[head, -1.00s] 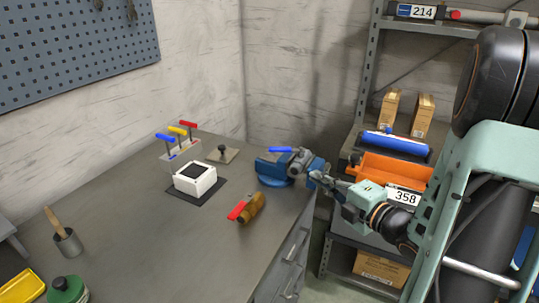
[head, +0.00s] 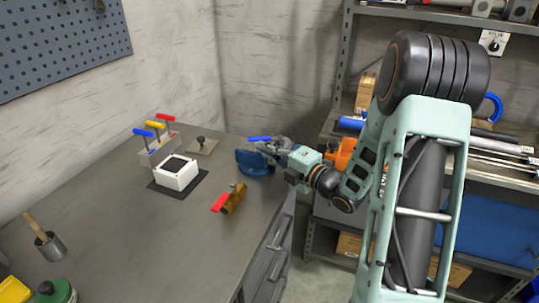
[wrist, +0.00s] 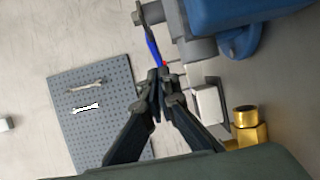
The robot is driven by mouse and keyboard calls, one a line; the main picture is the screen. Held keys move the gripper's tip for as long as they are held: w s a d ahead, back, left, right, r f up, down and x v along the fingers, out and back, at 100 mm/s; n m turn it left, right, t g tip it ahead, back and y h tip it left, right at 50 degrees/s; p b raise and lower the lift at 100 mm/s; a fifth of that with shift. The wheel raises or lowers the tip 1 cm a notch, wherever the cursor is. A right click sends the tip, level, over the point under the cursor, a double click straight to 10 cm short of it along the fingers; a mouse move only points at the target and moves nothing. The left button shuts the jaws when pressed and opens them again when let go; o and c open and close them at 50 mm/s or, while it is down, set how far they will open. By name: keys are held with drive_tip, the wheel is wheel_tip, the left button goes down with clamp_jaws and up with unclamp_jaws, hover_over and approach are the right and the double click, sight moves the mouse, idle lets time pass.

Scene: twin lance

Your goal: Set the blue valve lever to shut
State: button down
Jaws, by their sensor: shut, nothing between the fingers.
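The blue valve lever (head: 260,138) sticks out to the left above the blue vise (head: 252,161) at the bench's right edge.
A brass valve (head: 236,197) with a red lever (head: 220,202) lies on the bench. A white box (head: 176,174) and a block of coloured levers (head: 156,150) stand farther left. Shelving (head: 322,140) is at the right.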

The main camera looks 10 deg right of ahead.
sight(258, 140)
drive_tip(key=shift+w+d, duration=0.15)
drive_tip(key=shift+w, duration=0.45)
drive_tip(key=shift+f+b, duration=0.1)
drive_tip(key=shift+b, duration=0.3)
drive_tip(key=w+m+h+b, duration=0.1)
drive_tip(key=b, duration=0.4)
drive_tip(key=w+m+t+h+b, duration=0.1)
drive_tip(key=h+b, duration=0.1)
drive_tip(key=b, duration=0.2)
drive_tip(key=shift+w+a+t+b, duration=0.25)
drive_tip(key=shift+a+t+b, duration=0.05)
drive_tip(key=shift+b, duration=0.1)
drive_tip(key=shift+a, duration=0.1)
